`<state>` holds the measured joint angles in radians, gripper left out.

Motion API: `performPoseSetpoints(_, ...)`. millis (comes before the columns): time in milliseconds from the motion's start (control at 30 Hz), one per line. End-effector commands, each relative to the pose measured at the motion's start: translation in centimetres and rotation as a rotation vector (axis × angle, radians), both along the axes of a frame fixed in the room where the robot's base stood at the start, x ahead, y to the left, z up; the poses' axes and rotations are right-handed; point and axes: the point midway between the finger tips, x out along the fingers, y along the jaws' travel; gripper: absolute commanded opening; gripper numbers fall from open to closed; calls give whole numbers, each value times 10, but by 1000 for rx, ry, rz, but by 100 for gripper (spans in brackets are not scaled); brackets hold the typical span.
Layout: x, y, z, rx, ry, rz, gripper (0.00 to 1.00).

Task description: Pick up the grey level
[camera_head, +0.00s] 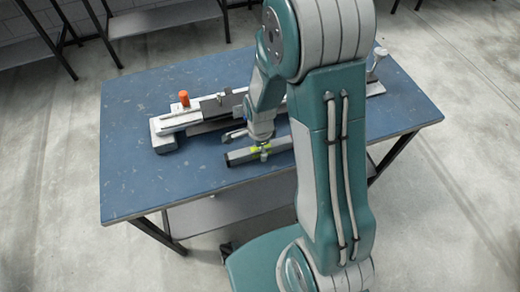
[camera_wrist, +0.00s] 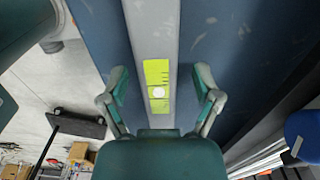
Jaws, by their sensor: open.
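The grey level (camera_head: 239,157) lies on the blue table near its front edge, with a yellow-green vial window at its middle. In the wrist view, the level (camera_wrist: 151,28) runs up the picture, and its yellow-green window (camera_wrist: 158,84) lies between my fingers. My gripper (camera_wrist: 160,74) is open, with one finger on each side of the level and a visible gap on both sides. In the head view, my gripper (camera_head: 252,143) is low over the level. My arm hides part of the level's right end.
The blue table (camera_head: 135,115) has free room at its left. Behind the level stands a long device on a pale base (camera_head: 158,127) with an orange knob (camera_head: 184,98). A dark-legged bench (camera_head: 160,18) stands at the back.

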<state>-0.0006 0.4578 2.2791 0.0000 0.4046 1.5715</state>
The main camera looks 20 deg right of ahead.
Motion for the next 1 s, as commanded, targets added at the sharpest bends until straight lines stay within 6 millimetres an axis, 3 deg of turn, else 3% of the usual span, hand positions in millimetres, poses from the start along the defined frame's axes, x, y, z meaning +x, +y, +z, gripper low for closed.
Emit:
performPoseSetpoints(200,0,0,-1,0,-1,0,81)
performPoseSetpoints(233,0,0,-1,0,0,0,77)
performPoseSetpoints(400,0,0,-1,0,0,0,1)
performPoseSetpoints(1000,2,-3,8,0,-2,1,0)
